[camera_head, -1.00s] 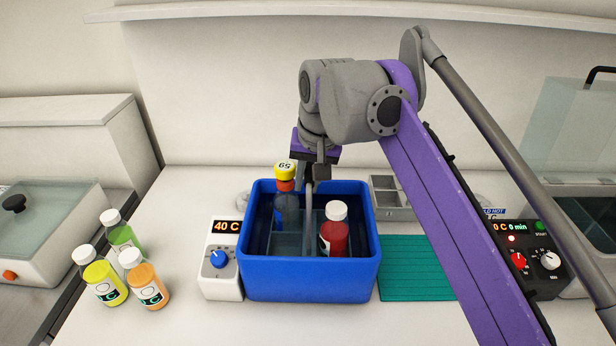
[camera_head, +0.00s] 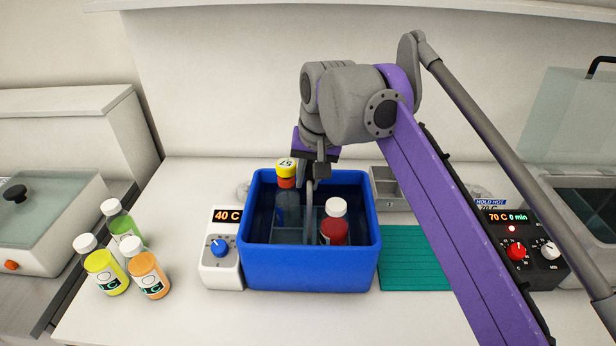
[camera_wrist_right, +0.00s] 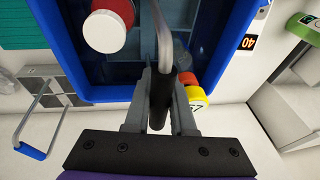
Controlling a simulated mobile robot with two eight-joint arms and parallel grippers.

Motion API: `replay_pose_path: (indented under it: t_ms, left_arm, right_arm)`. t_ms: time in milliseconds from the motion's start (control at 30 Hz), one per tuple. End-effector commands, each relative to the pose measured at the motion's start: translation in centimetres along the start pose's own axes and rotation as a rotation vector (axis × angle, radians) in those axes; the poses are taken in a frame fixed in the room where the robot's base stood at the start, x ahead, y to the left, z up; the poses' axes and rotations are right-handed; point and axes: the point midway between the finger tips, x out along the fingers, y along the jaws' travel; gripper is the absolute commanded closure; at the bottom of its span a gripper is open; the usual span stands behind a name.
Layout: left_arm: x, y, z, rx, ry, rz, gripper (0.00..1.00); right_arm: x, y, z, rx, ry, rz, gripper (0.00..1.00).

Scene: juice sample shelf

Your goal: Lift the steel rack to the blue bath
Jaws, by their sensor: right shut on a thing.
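The blue bath (camera_head: 310,268) stands on the bench beside a dial unit showing 40 C. My right gripper (camera_head: 310,180) is over it, shut on the steel rack's upright handle (camera_head: 309,205). The wrist view also shows the gripper (camera_wrist_right: 160,95) closed around the handle's dark grip. The rack is down inside the bath walls; whether it touches the floor is hidden. It carries a red bottle (camera_head: 334,230) with a white cap and a bluish bottle (camera_head: 287,209) with a yellow and red top. My left gripper is not in view.
Yellow (camera_head: 105,273), green (camera_head: 123,224) and orange (camera_head: 149,275) bottles stand left of the dial unit (camera_head: 220,262). A teal mat (camera_head: 415,265) and a grey compartment tray (camera_head: 388,190) lie to the right. A 70 C control box (camera_head: 525,250) stands farther right.

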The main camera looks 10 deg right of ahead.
Motion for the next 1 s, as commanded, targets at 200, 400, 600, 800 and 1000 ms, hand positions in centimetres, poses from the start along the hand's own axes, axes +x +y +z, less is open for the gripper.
replay_pose_path:
  t_ms: [200,400,600,800,1000]
  left_arm:
    - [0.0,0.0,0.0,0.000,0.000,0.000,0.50]
    - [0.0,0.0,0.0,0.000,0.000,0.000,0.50]
    - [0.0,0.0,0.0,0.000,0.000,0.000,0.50]
    - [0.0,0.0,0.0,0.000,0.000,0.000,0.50]
    - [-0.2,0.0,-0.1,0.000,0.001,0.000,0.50]
  right_arm:
    - [0.1,0.0,0.0,0.000,0.001,0.000,1.00]
    - [0.1,0.0,0.0,0.000,0.001,0.000,0.72]
    - [0.1,0.0,0.1,0.000,0.000,0.000,0.42]
    - [0.3,0.0,0.0,0.000,-0.001,0.000,0.42]
    - [-1.1,0.0,0.0,0.000,0.000,0.000,0.42]
